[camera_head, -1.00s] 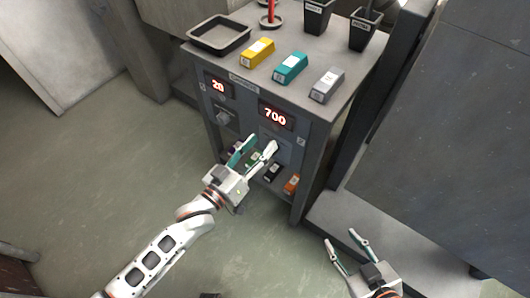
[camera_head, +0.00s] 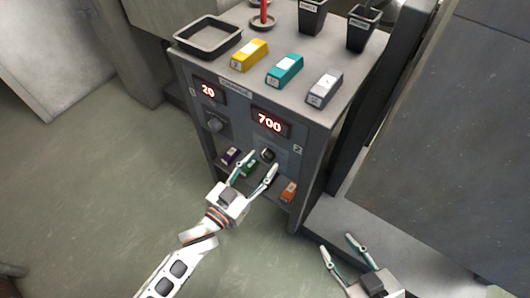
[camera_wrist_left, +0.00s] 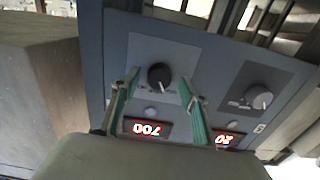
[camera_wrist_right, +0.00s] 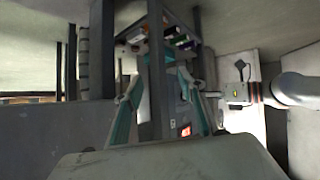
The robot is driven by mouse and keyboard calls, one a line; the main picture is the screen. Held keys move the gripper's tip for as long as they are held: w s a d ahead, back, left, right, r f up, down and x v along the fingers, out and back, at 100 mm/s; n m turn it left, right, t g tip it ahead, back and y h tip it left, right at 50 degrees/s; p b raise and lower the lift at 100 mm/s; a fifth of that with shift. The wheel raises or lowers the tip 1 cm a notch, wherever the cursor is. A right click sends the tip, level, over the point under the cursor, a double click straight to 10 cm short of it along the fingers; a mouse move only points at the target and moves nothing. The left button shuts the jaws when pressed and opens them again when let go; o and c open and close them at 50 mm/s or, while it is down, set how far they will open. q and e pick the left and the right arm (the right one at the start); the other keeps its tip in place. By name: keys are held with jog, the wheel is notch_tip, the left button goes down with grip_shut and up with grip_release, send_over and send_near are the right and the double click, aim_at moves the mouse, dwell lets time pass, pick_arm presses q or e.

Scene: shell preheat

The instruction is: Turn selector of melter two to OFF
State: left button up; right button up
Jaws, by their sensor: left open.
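The selector of melter two (camera_head: 267,154) is a dark round knob under the red 700 display (camera_head: 270,122), beside a mark that looks like a 2. In the left wrist view the knob (camera_wrist_left: 159,76) appears between my left fingers, with a pale pointer mark toward the lower right; its printed labels are too small to read. My left gripper (camera_head: 259,164) is open in front of the panel, fingertips on either side of the knob; I cannot tell whether they touch it. My right gripper (camera_head: 338,246) is open and empty, low at the right, away from the panel.
The other knob (camera_head: 214,124) sits under the 20 display (camera_head: 208,91). A black tray (camera_head: 237,36), yellow (camera_head: 250,54), teal (camera_head: 285,70) and grey (camera_head: 324,87) blocks stand on top. A shelf below holds coloured blocks, including an orange one (camera_head: 288,191). Floor at left is clear.

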pick_arm(q)
jog(key=shift+w+d+f, duration=0.1)
jog(key=shift+w+d, duration=0.15)
jog(key=shift+w, duration=0.1)
jog(key=shift+w+d, duration=0.15)
jog(key=shift+w, duration=0.05)
jog(key=shift+s, duration=0.1)
jog(key=shift+c, duration=1)
jog(key=c, duration=0.9)
jog(key=shift+r+n+p, duration=0.55)
jog(key=shift+n+p, duration=0.3)
jog(key=shift+n, duration=0.05)
jog(key=shift+f+n, duration=0.2)
jog(key=shift+n, duration=0.3)
jog(key=shift+f, duration=0.15)
pick_arm(e)
jog(key=shift+d+f, duration=0.2)
jog(key=shift+d, duration=0.55)
